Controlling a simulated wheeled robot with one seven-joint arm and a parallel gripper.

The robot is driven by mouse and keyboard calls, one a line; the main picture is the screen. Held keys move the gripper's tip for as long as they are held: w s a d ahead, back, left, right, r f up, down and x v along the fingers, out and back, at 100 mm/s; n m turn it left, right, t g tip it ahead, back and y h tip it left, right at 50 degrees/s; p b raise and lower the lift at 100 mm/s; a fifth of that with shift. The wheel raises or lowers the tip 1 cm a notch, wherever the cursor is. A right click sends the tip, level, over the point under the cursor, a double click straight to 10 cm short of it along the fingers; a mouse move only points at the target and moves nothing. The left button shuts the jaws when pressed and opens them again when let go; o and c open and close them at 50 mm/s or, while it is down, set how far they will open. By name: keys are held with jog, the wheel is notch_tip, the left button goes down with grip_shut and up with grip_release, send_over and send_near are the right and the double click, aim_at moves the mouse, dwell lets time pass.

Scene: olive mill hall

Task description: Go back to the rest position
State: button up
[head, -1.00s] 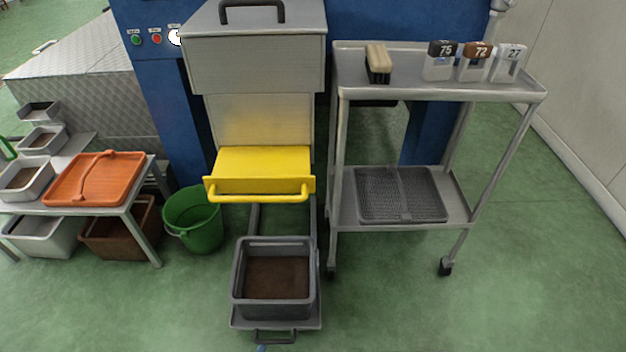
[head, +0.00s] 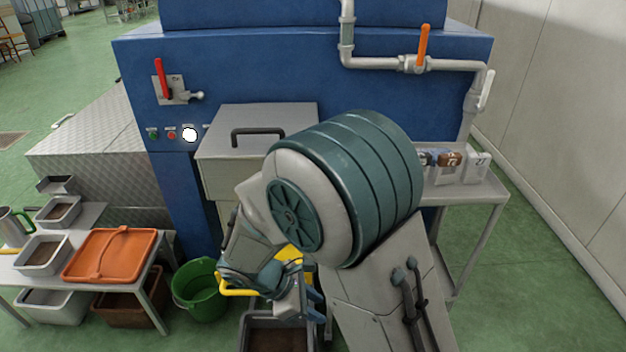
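My arm now fills the middle of the head view, with a large teal-ribbed joint in front of the grey hopper and the trolley. My gripper (head: 308,306) hangs at the lower middle, pointing down. In the picture it lies over the yellow flap and just above the dark grey crate. Its fingers are small and partly overlapped by my own links, so I cannot tell whether they are open or shut. I see nothing clearly held in it. Whether it touches the flap is hidden.
The yellow flap (head: 238,292) shows only in part. The grey crate (head: 246,334) stands below it. A green bucket (head: 199,292) and a bench with an orange lid (head: 110,254) are at left. Floor at right is clear.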

jog(key=s+d+r+m+y+p, duration=0.2)
jog(key=d+r+m+p, duration=0.2)
jog(key=r, duration=0.6)
jog(key=s+d+r+m+t+y+p, duration=0.1)
jog(key=s+d+r+m+y+p, duration=0.1)
jog(key=d+r+m+p, duration=0.3)
jog(key=s+d+r+m+t+y+p, duration=0.1)
jog(key=d+r+m+p, duration=0.4)
jog(key=r+m, duration=0.5)
notch_tip(320, 180, up, 6)
jog(key=shift+s+d+y, duration=0.45)
jog(key=shift+s+y, duration=0.3)
jog(key=shift+y, duration=0.45)
jog(key=shift+a, duration=0.1)
